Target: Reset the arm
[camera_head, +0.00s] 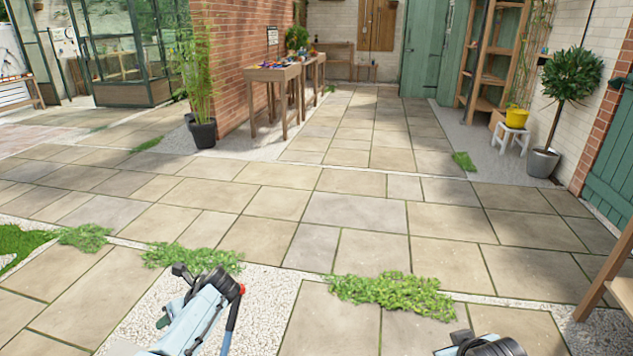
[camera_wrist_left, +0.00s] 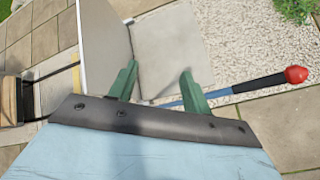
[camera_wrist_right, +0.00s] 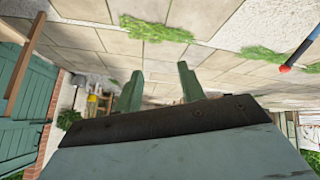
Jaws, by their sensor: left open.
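My left gripper (camera_wrist_left: 158,86) shows two green fingers standing apart, with nothing held between them. In the head view my left arm shows at the bottom, left of centre, and its fingertips cannot be made out there. My right gripper (camera_wrist_right: 159,86) also has its green fingers apart, with nothing between them and paving beyond. In the head view only a small part of my right arm shows at the bottom edge, right of centre.
A blue rod with a dark grip and red end (camera_head: 241,289) is close beside my left arm; its lower end is hidden. Grass tufts (camera_head: 390,293) edge the paving. A wooden table (camera_head: 272,72), potted tree (camera_head: 543,162) and white stool (camera_head: 511,133) stand farther off. Middle paving is clear.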

